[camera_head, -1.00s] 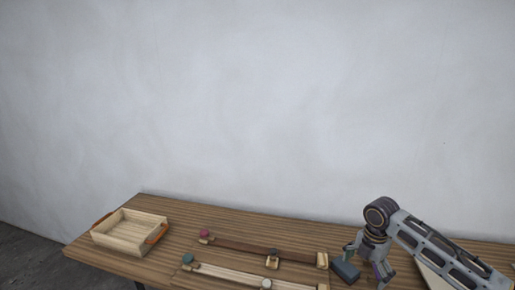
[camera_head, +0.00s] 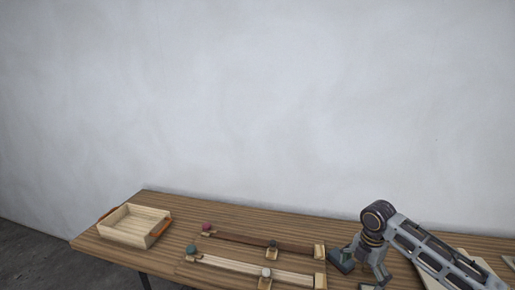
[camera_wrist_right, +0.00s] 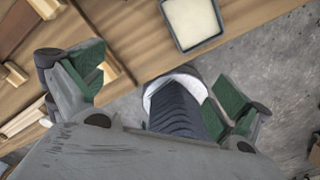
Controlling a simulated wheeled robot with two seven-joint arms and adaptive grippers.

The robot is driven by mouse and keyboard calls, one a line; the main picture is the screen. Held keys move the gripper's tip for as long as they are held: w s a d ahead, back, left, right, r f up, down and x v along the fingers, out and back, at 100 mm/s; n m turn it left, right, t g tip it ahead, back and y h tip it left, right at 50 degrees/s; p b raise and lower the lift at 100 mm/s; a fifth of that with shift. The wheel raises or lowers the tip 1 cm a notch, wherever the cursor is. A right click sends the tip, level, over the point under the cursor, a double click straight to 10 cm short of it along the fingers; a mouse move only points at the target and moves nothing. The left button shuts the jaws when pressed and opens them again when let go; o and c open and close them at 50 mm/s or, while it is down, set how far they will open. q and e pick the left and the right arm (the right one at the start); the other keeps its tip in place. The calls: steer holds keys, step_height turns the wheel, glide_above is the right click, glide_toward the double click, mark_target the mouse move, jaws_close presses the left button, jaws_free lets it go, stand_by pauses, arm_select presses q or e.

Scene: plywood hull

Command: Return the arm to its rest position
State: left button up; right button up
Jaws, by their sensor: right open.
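My right arm comes in from the right in the head view, with my right gripper (camera_head: 362,268) low over the right part of the wooden table (camera_head: 215,222). Its fingers are spread, and I see nothing held between them. The right wrist view shows the open gripper (camera_wrist_right: 165,92) with green finger pads wide apart. A dark ridged thing with a pale rim (camera_wrist_right: 178,108) shows between the fingers there; I cannot tell what it is. My left gripper is not in view.
A wooden tray with orange handles (camera_head: 135,226) stands at the table's left. Two long rails (camera_head: 250,240) (camera_head: 235,264) with small knobs lie mid-table. A pale wall rises behind.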

steer(key=s+a+f+m+t+y, duration=0.1)
steer(key=s+a+f+m+t, duration=0.1)
steer(key=s+a+f+m, duration=0.45)
steer(key=s+a+f+m+t+y, duration=0.1)
steer(key=s+a+f+m, duration=0.2)
steer(key=s+a+m, duration=0.65)
steer(key=s+d+m+h, duration=0.2)
steer(key=s+d+m, duration=0.3)
steer(key=s+m, duration=0.15)
steer(key=s+f, duration=0.3)
steer(key=f, duration=3)
steer(key=s+d+f+g, duration=0.1)
steer(key=s+d+f, duration=0.1)
steer(key=s+f, duration=0.7)
steer(key=s+d+f+g, duration=0.1)
steer(key=s+d+f, duration=0.1)
steer(key=s+f, duration=0.8)
steer(key=s+n, duration=0.1)
steer(key=s, duration=0.2)
steer(key=shift+d+f, duration=0.15)
steer(key=shift+f, duration=0.05)
